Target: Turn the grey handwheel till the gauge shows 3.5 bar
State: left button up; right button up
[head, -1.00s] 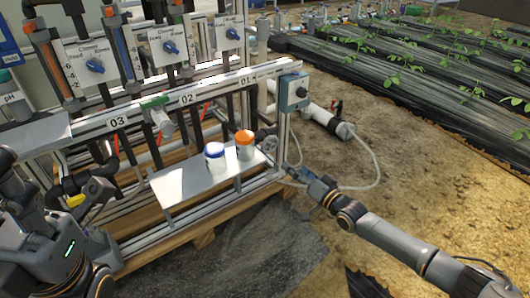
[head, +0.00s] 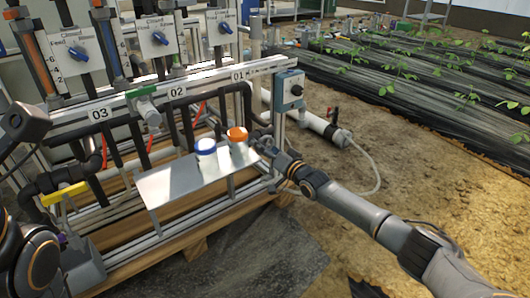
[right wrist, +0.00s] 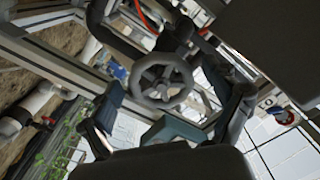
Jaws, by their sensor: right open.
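The grey handwheel (right wrist: 162,80) shows in the right wrist view, a round spoked wheel in front of my right gripper (right wrist: 168,108). The fingers are open, one on either side of the wheel's lower part in the picture. I cannot tell whether they touch the rim. In the head view my right gripper (head: 268,150) is at the right end of the skid, beside the small shelf, and hides most of the wheel. I cannot make out the pressure gauge or its reading. My left arm shows at the left edge, but its fingers cannot be seen.
A metal shelf (head: 170,187) holds a blue-capped bottle (head: 206,147) and an orange-capped bottle (head: 238,136), close to my right gripper. A blue-grey box (head: 289,90) is on the post above. A yellow lever (head: 64,194) is at left. Open soil lies to the right.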

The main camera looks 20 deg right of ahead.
jog(key=c, duration=1.2)
jog(key=shift+o, duration=0.2)
